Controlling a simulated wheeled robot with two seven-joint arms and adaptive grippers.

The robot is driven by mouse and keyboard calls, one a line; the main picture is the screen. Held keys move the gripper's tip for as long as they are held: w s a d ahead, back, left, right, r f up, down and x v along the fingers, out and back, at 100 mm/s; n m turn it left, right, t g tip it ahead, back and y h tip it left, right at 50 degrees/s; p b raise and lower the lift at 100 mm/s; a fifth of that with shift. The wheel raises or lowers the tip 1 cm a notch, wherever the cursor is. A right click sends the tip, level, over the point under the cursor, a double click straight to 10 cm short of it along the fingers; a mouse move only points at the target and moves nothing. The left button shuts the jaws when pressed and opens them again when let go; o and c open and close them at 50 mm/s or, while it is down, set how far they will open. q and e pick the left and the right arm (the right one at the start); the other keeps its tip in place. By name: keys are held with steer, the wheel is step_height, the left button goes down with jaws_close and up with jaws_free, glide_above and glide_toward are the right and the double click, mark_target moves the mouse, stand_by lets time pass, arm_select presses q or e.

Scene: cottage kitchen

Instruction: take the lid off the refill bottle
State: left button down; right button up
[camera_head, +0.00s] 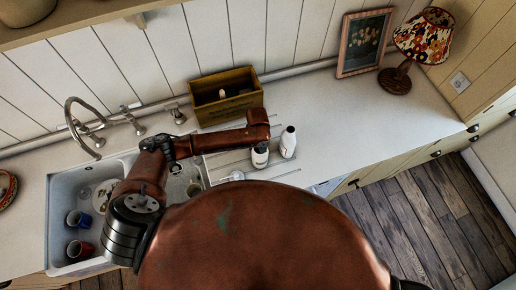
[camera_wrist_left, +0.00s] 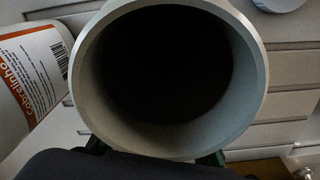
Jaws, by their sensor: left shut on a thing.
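My left gripper (camera_head: 259,143) is shut on a pale cylinder with a wide, open, dark mouth, apparently the refill bottle (camera_head: 260,158). Its rim (camera_wrist_left: 256,70) fills the middle of the left wrist view, with no lid on it. The finger parts show at its lower edge. The bottle is upright at the counter; whether it touches the surface is unclear. A pale round thing, perhaps the lid (camera_head: 237,175), lies on the counter to the lower left; it also shows at the top of the left wrist view (camera_wrist_left: 280,4). My right gripper is out of view.
A white bottle (camera_head: 288,143) with an orange-and-white label (camera_wrist_left: 30,75) stands close beside the held one. A wooden box (camera_head: 226,108) is behind. The sink (camera_head: 62,205), holding cups, is at left. A lamp (camera_head: 396,80) and picture frame (camera_head: 364,45) stand back right. The right counter is clear.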

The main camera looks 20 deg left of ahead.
arm_select(q)
steer(key=shift+s+a+f, duration=0.1)
steer(key=shift+s+f, duration=0.5)
steer(key=shift+f, duration=0.1)
steer(key=c, duration=1.5)
jaws_free()
steer(key=shift+f, duration=0.1)
steer(key=shift+c, duration=0.2)
steer(key=shift+r, duration=0.4)
step_height(320, 180, up, 13)
steer(key=shift+w+b, duration=0.25)
steer(key=shift+b, duration=0.2)
